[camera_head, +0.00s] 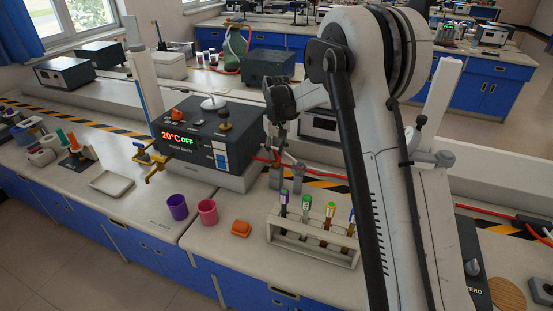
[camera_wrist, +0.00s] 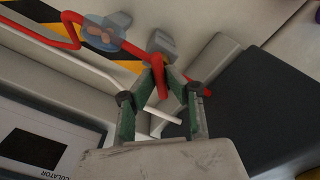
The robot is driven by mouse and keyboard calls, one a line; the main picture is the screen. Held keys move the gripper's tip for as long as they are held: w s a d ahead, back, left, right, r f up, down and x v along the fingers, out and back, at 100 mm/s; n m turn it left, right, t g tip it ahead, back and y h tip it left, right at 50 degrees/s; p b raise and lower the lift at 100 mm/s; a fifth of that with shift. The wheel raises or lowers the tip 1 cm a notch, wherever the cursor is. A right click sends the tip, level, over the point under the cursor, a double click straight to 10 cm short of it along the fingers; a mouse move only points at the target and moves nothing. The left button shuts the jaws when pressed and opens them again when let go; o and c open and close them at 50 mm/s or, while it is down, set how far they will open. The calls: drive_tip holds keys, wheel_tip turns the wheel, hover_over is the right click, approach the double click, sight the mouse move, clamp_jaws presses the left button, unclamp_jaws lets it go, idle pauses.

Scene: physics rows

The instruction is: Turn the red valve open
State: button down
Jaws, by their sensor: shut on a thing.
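The red valve handle (camera_wrist: 160,82) shows in the wrist view as a short red lever below a grey fitting (camera_wrist: 161,43). My gripper (camera_wrist: 164,76) has its green-padded fingers closed around this lever. In the head view my gripper (camera_head: 281,140) reaches down beside the dark heater box with the "20°C OFF" display (camera_head: 196,139). There the grey tap posts (camera_head: 276,177) stand just below it. The fingers and arm hide part of the valve, so its exact turn angle is hard to tell.
A test tube rack (camera_head: 310,245) stands in front, with capped tubes. Purple (camera_head: 177,207) and pink (camera_head: 208,211) cups and an orange block (camera_head: 241,229) are to its left. A yellow tap (camera_head: 152,160) is at the box's left. A red hose (camera_head: 335,177) runs along the bench.

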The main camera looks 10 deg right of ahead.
sight(277, 153)
drive_tip(key=n+b, duration=0.2)
drive_tip(key=n, duration=0.2)
drive_tip(key=shift+f+n+b, duration=0.1)
drive_tip(key=shift+n+b, duration=0.2)
drive_tip(key=shift+b, duration=0.05)
drive_tip(key=shift+n+b, duration=1)
drive_tip(key=shift+n, duration=1.5)
drive_tip(key=c, duration=1.8)
unclamp_jaws()
wheel_tip(277, 153, up, 12)
drive_tip(key=shift+r, duration=0.15)
